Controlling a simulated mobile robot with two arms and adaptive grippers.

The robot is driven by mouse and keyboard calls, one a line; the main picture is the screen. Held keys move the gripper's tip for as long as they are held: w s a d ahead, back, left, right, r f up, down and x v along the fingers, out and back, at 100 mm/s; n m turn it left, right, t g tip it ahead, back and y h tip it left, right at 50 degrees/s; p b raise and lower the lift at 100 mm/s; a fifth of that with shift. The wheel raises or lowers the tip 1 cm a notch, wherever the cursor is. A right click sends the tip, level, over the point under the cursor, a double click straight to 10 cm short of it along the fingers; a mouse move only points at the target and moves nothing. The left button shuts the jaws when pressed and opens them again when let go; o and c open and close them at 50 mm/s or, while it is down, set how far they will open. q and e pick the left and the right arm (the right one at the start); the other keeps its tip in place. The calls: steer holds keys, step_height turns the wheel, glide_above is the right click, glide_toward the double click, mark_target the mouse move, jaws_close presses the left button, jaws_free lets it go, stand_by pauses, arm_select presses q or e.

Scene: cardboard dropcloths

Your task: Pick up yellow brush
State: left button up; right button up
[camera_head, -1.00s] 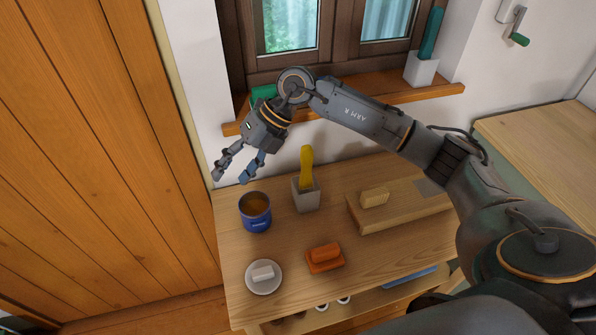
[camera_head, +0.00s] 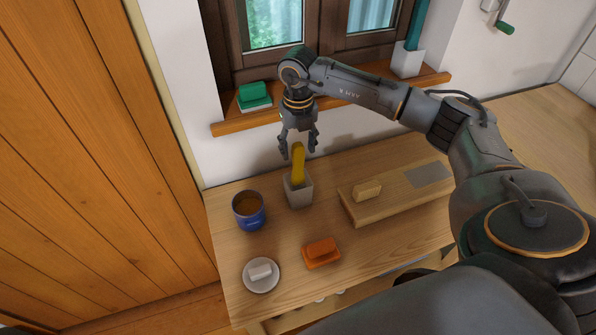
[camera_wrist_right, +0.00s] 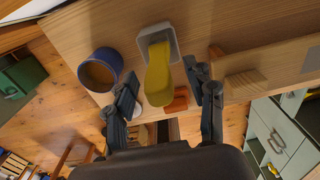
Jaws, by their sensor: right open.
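The yellow brush (camera_head: 298,163) stands upright in a grey square holder (camera_head: 299,192) on the wooden table, its yellow part pointing up. My right gripper (camera_head: 298,152) is open and points down, right over the top of the brush. In the right wrist view the yellow brush (camera_wrist_right: 159,75) reaches up from its holder (camera_wrist_right: 156,38) toward the space between the open fingers (camera_wrist_right: 165,98). Whether the fingers touch it I cannot tell. My left gripper is not in view.
A blue mug (camera_head: 248,212) with brown contents stands left of the holder. A white dish (camera_head: 261,275) and an orange block (camera_head: 321,252) lie in front. A wooden board (camera_head: 395,194) with a tan block (camera_head: 367,189) lies right. The windowsill (camera_head: 330,104) is behind.

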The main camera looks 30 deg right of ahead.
mark_target(298, 163)
steer(key=f, duration=0.1)
steer(key=f+p, duration=0.1)
steer(key=f, duration=0.1)
steer(key=f+p, duration=0.1)
steer(key=shift+s+a+f, duration=0.25)
steer(key=shift+s+f, duration=0.05)
steer(key=shift+f, duration=0.45)
jaws_close()
